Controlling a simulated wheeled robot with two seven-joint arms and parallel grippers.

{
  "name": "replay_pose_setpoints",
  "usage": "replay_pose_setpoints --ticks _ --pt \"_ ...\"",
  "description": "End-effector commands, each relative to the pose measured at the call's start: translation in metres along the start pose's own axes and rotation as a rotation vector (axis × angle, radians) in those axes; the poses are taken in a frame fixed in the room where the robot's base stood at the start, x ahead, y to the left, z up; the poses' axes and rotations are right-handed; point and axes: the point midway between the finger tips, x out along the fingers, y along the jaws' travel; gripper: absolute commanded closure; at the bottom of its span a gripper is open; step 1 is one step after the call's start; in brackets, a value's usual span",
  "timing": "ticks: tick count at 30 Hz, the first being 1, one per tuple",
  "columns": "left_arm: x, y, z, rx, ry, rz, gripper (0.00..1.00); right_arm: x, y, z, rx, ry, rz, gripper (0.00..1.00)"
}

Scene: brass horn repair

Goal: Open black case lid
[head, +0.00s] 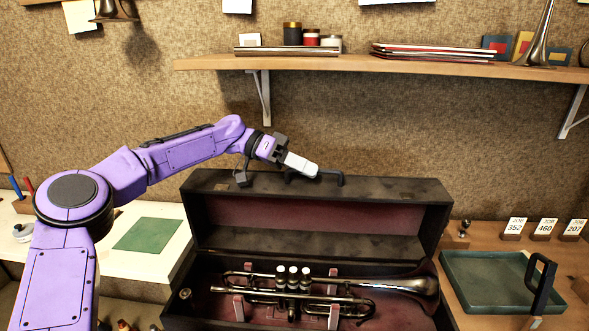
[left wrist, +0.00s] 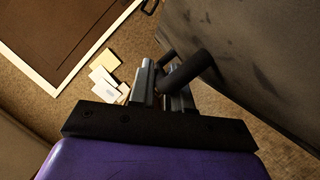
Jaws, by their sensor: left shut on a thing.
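The black case (head: 325,215) stands on the bench with its lid (head: 400,192) raised and tilted back, showing a dark red lining. A trumpet (head: 330,290) lies inside on red supports. The lid's black handle (head: 336,182) is at the upper edge. My left gripper (head: 312,172) is at this handle. In the left wrist view, the jaws (left wrist: 166,88) are shut on the handle bar (left wrist: 190,68), beside the dark lid surface (left wrist: 250,60). My right gripper is not in view.
A green tray (head: 490,285) sits right of the case, with numbered cards (head: 543,228) behind it. A green mat (head: 152,234) lies on the left bench. A shelf (head: 400,63) with folders and jars runs above the lid.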

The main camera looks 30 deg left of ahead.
Motion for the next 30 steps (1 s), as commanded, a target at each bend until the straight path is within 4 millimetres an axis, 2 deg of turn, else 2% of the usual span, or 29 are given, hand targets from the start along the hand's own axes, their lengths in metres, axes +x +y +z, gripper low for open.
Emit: replay_pose_setpoints --ticks 2,3,4,14,17,24,30 --pt "0.001 0.001 0.0 0.002 -0.003 0.001 1.0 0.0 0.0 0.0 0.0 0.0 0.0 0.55" --pt "0.0 0.001 0.0 0.001 -0.003 0.001 0.69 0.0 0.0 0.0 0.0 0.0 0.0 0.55" --pt "0.0 0.001 0.001 0.001 -0.003 0.001 0.61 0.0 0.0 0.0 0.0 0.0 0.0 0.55" --pt "-0.005 0.0 0.001 0.0 0.003 -0.003 0.61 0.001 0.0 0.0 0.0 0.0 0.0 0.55" --pt "-0.019 -0.001 0.001 0.001 0.006 -0.004 0.61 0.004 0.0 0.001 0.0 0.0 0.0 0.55" --pt "-0.076 -0.001 0.0 -0.001 0.004 -0.004 0.61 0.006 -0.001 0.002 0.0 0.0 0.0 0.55" --pt "-0.103 -0.001 0.0 -0.001 0.0 -0.002 0.61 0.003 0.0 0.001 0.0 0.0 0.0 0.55"
